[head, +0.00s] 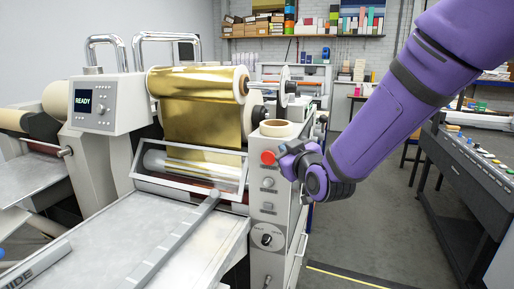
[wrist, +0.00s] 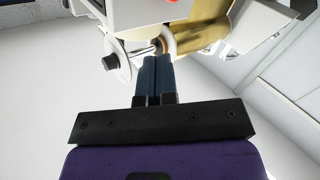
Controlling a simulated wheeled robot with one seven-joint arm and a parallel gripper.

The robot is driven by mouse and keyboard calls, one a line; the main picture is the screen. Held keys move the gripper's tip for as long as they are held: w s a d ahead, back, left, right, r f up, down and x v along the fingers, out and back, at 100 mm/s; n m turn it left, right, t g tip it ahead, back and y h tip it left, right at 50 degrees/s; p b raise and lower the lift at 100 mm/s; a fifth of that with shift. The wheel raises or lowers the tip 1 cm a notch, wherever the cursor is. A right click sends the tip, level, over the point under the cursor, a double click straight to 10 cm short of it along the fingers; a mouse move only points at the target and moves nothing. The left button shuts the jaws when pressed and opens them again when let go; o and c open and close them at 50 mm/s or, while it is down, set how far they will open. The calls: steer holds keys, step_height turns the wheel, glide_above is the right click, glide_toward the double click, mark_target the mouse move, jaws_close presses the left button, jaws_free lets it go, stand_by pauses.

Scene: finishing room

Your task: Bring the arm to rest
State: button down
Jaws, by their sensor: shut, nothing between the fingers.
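My purple arm comes in from the upper right in the head view. My gripper (head: 287,163) is beside the red button (head: 268,157) on the machine's control column (head: 267,215). Whether it touches the column or the button cannot be told. In the wrist view my gripper (wrist: 153,60) shows two dark blue fingers pressed together with nothing between them. A gold foil roll (wrist: 195,28) and a white disc (wrist: 113,63) lie beyond the fingertips there.
The foil machine has a gold roll (head: 200,100), a READY screen (head: 88,100) and a metal feed table (head: 150,240). A dark console (head: 465,190) stands at the right. Floor (head: 375,235) between them is clear. Loaded shelves (head: 300,30) line the back wall.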

steer(key=s+d+r+m+g+h, duration=0.25)
steer(key=s+d+r, duration=0.2)
steer(key=d, duration=0.35)
steer(key=s+d+m+g+h, duration=0.2)
steer(key=s+d, duration=0.5)
steer(key=s, duration=0.6)
steer(key=s+d+m+g+h, duration=0.2)
steer(key=s+d+m+g, duration=0.2)
steer(key=s, duration=1)
steer(key=d+g, duration=0.2)
steer(key=d, duration=0.1)
steer(key=shift+d, duration=0.35)
steer(key=shift+r+g, duration=0.1)
steer(key=shift+g, duration=0.15)
